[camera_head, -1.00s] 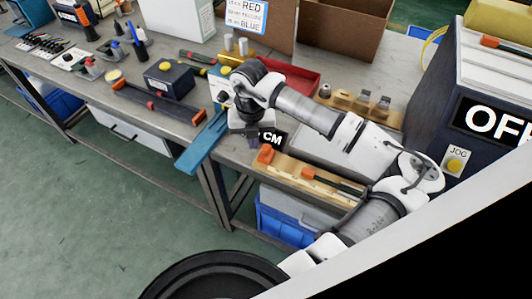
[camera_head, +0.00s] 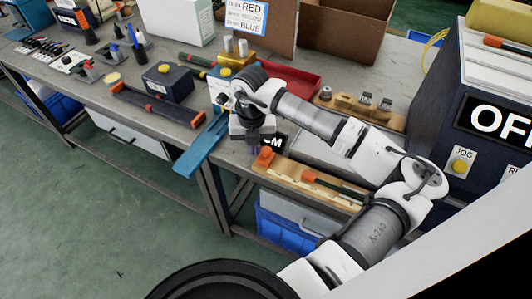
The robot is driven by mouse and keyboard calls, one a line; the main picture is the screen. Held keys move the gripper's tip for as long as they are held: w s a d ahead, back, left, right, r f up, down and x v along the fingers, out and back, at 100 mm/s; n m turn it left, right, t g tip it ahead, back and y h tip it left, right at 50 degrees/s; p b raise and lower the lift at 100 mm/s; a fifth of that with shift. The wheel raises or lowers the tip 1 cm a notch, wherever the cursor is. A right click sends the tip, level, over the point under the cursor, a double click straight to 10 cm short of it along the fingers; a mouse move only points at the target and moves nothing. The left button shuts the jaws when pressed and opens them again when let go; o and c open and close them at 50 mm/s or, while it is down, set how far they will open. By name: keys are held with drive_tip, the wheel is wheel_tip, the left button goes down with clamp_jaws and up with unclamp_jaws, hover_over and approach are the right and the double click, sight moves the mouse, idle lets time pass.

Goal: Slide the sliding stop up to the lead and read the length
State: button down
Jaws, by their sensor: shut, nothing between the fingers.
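A wooden board (camera_head: 292,181) lies along the front edge of the bench. An orange block (camera_head: 265,156), which looks like the sliding stop, sits at its left end. A dark lead with an orange end (camera_head: 309,176) lies along the board to the right, apart from the block. A black sign reading CM (camera_head: 274,142) stands behind the board, partly hidden by my gripper. My gripper (camera_head: 254,148) points down just left of and above the orange block. It is shut and empty. I cannot tell whether its fingertips touch the block. No length reading is legible.
A blue bar (camera_head: 202,146) sticks out over the bench edge left of my gripper. A red tray (camera_head: 292,84) and a wooden rack (camera_head: 358,108) are behind my arm. A dark machine marked OFF (camera_head: 450,100) stands at the right. Blue bins (camera_head: 285,222) sit below.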

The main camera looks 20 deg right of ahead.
sight(286, 169)
drive_tip(key=shift+s+d+b, duration=0.6)
drive_tip(key=shift+s+d, duration=0.4)
drive_tip(key=shift+s, duration=0.25)
drive_tip(key=shift+s+d+b, duration=0.65)
drive_tip(key=shift+s+d, duration=0.4)
drive_tip(key=shift+s, duration=0.25)
drive_tip(key=shift+s+d+b, duration=0.6)
drive_tip(key=shift+s+d, duration=0.4)
drive_tip(key=shift+s, duration=0.25)
drive_tip(key=shift+w+a+b, duration=0.45)
drive_tip(key=shift+w, duration=0.05)
wheel_tip(286, 169, up, 7)
drive_tip(key=p, duration=0.2)
idle(0.3)
idle(0.4)
